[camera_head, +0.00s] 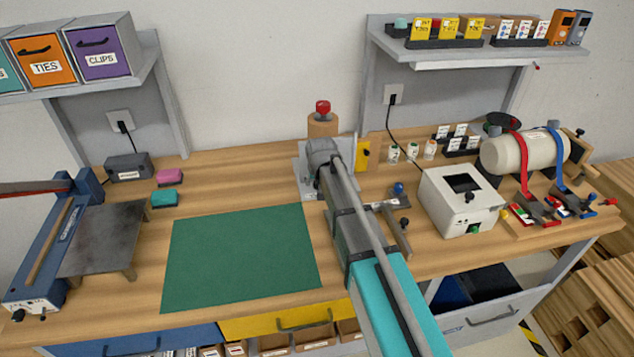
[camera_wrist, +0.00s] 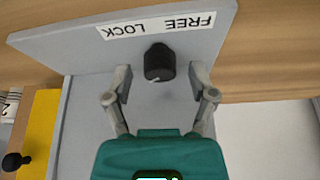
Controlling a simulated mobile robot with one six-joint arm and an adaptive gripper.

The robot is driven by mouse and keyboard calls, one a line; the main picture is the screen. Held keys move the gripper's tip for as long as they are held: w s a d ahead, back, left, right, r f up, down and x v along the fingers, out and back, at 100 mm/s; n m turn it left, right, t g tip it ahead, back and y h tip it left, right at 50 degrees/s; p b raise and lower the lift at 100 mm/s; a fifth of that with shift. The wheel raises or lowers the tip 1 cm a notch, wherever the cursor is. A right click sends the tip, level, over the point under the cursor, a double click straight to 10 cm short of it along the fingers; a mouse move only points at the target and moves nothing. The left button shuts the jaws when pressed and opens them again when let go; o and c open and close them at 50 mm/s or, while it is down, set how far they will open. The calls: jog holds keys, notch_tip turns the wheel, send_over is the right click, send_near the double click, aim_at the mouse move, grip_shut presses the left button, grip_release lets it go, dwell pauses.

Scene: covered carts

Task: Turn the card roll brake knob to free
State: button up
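The brake knob (camera_wrist: 160,62) is a small black knob on a grey panel (camera_wrist: 60,48). Its white label (camera_wrist: 158,25) appears upside down in the wrist view, with FREE at the right and LOCK at the left. A small pale mark shows at the knob's lower edge. My gripper (camera_wrist: 160,80) is open, with one grey finger on each side of the knob and gaps between. In the head view, my arm hides the knob and most of the gripper. A brown roll (camera_head: 323,126) with a red top stands just behind my arm's end.
A green mat (camera_head: 240,258) lies left of my arm. A tool with a blue knob (camera_head: 398,188) and a white box (camera_head: 450,205) stand close on the right. A yellow block (camera_head: 363,153) is beside the roll.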

grip_shut()
jog(key=shift+n, duration=0.5)
jog(key=n+y, duration=0.1)
jog(key=n, duration=0.2)
jog(key=shift+g+y, duration=0.3)
jog(key=shift+d+n+g+y, duration=0.1)
jog(key=shift+n+g+y, duration=0.45)
jog(key=shift+n, duration=1.35)
jog(key=shift+o, duration=0.9)
grip_release()
